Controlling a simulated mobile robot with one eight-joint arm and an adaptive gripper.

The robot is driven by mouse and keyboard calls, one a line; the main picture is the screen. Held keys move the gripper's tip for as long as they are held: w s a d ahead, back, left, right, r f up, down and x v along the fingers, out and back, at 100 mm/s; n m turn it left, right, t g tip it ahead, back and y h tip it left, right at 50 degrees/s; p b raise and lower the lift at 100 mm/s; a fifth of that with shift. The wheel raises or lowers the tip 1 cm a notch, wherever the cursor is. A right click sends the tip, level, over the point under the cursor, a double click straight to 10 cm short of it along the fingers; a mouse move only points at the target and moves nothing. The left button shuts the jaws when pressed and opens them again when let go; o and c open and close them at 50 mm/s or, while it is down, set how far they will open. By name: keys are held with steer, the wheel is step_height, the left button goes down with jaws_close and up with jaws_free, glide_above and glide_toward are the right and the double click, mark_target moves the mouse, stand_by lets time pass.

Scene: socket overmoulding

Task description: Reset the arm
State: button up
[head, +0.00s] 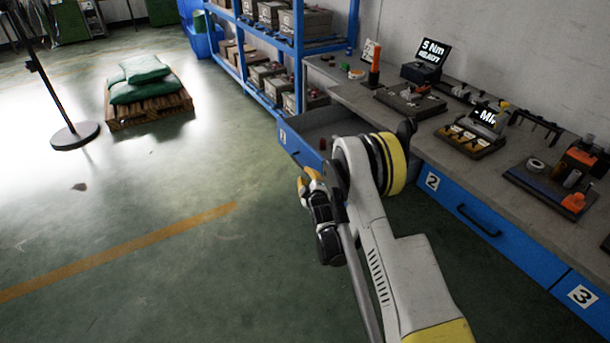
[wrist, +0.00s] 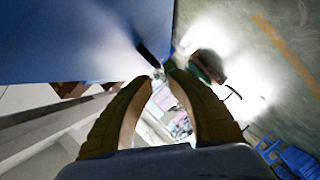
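My gripper (head: 312,183) has yellow-tipped fingers and hangs off my arm beside the workbench, over the floor, near the front of the drawer labelled 1 (head: 308,152). In the wrist view the two fingers of my gripper (wrist: 159,74) curve toward each other with a gap between the tips. I see nothing held in that gap. A blue panel fills the upper left of the wrist view (wrist: 70,38), with a black handle (wrist: 147,54) just beyond the fingertips. I cannot tell whether they touch it. Drawer 1 is pulled out; my arm hides part of it.
The grey workbench (head: 465,170) carries several fixtures and displays; drawer 2 (head: 470,215) below is shut. A blue shelf rack (head: 299,50) with boxes stands behind. A pallet with green sacks (head: 140,80) and a stand base (head: 75,135) are at left.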

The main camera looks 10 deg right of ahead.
steer(key=s+r+m+g, duration=0.25)
steer(key=s+r, duration=0.45)
steer(key=r, duration=0.5)
steer(key=s+r+m+g, duration=0.25)
steer(key=s+r, duration=0.45)
steer(key=r, duration=0.5)
steer(key=s+m+g, duration=0.3)
steer(key=s+m, duration=0.3)
steer(key=s, duration=2.5)
steer(key=shift+s+a+r, duration=0.2)
steer(key=shift+s+r, duration=0.15)
